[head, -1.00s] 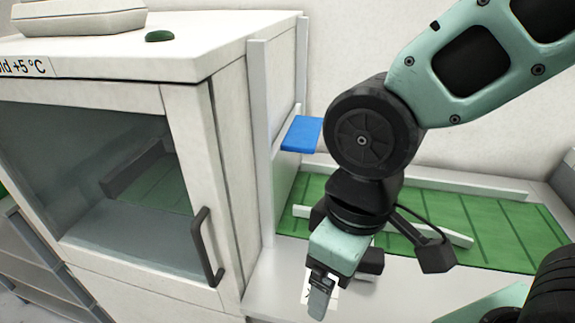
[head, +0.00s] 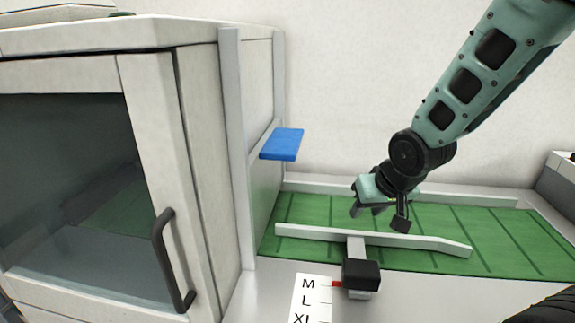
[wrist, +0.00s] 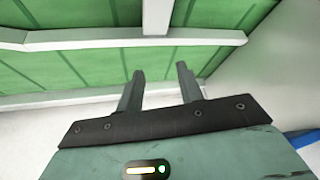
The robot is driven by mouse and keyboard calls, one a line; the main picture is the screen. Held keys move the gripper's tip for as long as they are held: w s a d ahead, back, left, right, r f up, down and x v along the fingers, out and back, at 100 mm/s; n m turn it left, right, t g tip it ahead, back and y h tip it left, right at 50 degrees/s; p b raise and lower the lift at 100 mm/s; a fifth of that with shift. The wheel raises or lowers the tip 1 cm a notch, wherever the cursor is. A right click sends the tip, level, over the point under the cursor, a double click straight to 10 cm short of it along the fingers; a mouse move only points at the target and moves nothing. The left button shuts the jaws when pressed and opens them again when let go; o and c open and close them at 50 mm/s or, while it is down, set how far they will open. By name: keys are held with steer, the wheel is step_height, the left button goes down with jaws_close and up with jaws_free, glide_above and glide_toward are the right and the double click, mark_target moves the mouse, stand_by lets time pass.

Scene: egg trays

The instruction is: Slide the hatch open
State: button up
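The hatch (head: 264,175) looks like a pale panel in the side of the white cabinet, between two upright grey rails. A flat blue tab (head: 283,144) sticks out from it. The hatch appears closed, with no gap visible. My gripper (head: 366,211) is over the green belt, to the right of the blue tab and lower in the picture, touching neither. In the wrist view its two fingers (wrist: 158,82) stand apart with nothing between them. A blue strip, probably the tab, shows at the right edge of the wrist view (wrist: 304,142).
The green belt (head: 430,251) has a pale guide bar (head: 330,234) across it and a rail at the back. A black block (head: 361,274) and a size card (head: 308,298) are in front. The cabinet's glass door has a dark handle (head: 170,262).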

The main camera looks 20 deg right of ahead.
steer(key=w+d+r+m+t, duration=0.1)
steer(key=w+d+m+t, duration=0.2)
steer(key=w, duration=0.2)
steer(key=m+t+y, duration=0.5)
steer(key=y, duration=0.6)
glide_toward(289, 139)
steer(key=shift+t, duration=0.3)
steer(key=x, duration=0.3)
steer(key=p+x, duration=0.1)
steer(key=x, duration=0.3)
steer(key=f+x, duration=0.1)
steer(key=x, duration=0.2)
steer(key=shift+w+a+f+p, duration=0.1)
steer(key=shift+w+p, duration=0.05)
steer(key=shift+p, duration=0.15)
jaws_close()
